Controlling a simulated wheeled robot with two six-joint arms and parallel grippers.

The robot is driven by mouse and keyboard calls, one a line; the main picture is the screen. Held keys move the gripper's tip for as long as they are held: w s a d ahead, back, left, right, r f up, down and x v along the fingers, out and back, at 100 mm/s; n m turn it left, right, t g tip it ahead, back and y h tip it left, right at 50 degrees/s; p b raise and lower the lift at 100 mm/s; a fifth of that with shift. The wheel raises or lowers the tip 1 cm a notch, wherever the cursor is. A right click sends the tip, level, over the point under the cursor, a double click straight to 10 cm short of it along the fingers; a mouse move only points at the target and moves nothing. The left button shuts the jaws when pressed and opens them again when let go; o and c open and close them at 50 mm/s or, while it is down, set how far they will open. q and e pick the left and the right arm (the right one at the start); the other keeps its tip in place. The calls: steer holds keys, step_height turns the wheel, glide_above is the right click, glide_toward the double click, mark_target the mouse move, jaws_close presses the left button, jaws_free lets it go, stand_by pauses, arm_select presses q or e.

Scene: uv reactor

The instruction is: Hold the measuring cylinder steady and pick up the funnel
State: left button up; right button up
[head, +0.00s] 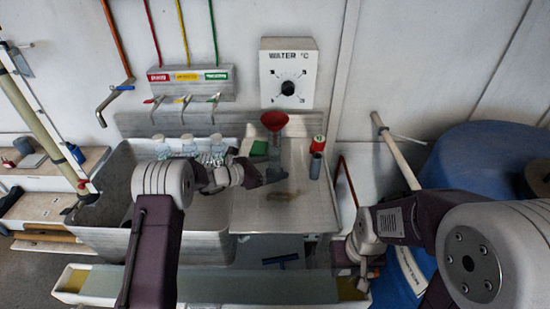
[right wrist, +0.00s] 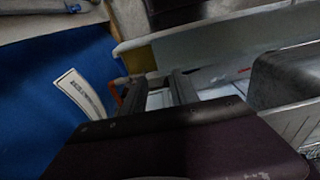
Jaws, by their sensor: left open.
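The red funnel (head: 274,121) sits mouth-up on top of the clear measuring cylinder (head: 274,149), which stands upright at the back of the metal drainboard. My left gripper (head: 264,174) is open at the cylinder's lower part. The gripper hides the cylinder's foot, and I cannot tell whether the fingers are around it or touching it. My right gripper (head: 357,267) is low at the right, over the end of the long trough, far from the funnel. In the right wrist view its two dark fingers (right wrist: 160,90) are apart with nothing held between them.
A blue barrel (head: 480,155) fills the right.

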mark_target(283, 119)
arm_select(q)
steer(key=shift+c, duration=0.2)
